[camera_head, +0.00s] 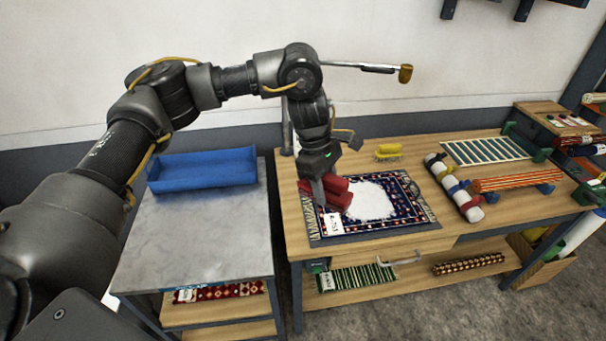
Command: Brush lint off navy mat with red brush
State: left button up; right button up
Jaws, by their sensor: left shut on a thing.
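The navy mat (410,215), with a patterned border and fringed ends, lies flat on the wooden workbench. A large white patch of lint (372,201) covers its middle. My left gripper (324,186) points down over the left part of the mat, shut on the red brush (338,193). The brush is at the left edge of the white patch; I cannot tell whether it touches the mat. A white tag (333,224) lies on the mat's near left part. My right gripper is not in view.
A yellow brush (388,150) stands behind the mat. A blue tray (202,170) sits on the grey left table, whose front is clear.

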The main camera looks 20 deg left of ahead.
pick_arm(q)
jog(key=s+a+f+m+g, duration=0.1)
jog(key=s+a+f+m, duration=0.3)
jog(key=s, duration=0.5)
notch_tip(320, 180, down, 13)
jog(key=a+m+b, duration=0.1)
jog(key=a+b, duration=0.1)
jog(key=b, duration=1.2)
jog(key=shift+s+a, duration=0.15)
jog(key=shift+s, duration=0.2)
jog(key=shift+r, duration=0.1)
